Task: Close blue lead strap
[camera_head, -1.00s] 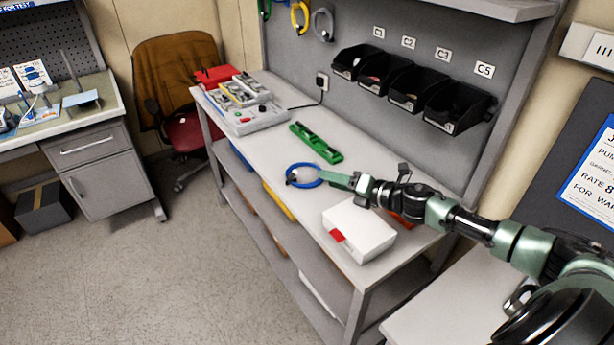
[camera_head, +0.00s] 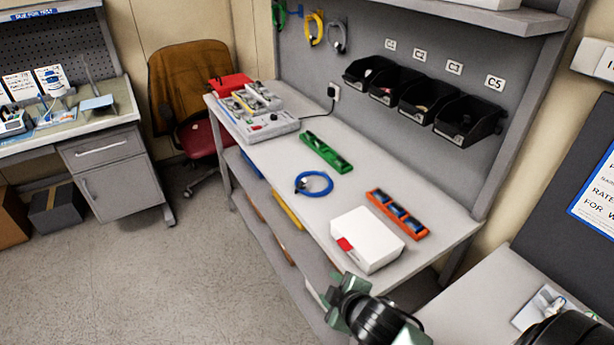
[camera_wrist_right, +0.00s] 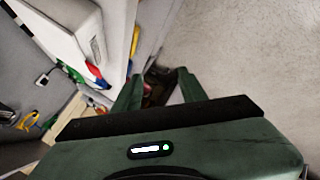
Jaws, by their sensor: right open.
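The blue lead (camera_head: 314,184) lies coiled in a ring on the grey bench top, with a small dark piece at its left side. Whether its strap is closed is too small to tell. My right gripper (camera_head: 345,297) is low in front of the bench's near edge, well away from the lead. In the right wrist view the right gripper (camera_wrist_right: 157,88) has its two green fingers apart with nothing held between them. My left gripper is not in view.
A white box with a red corner (camera_head: 366,240) stands near my right gripper. An orange tray (camera_head: 398,214), a green tray (camera_head: 326,152) and a grey device (camera_head: 255,112) are also on the bench. Black bins (camera_head: 467,120) hang behind. Bench top around the lead is clear.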

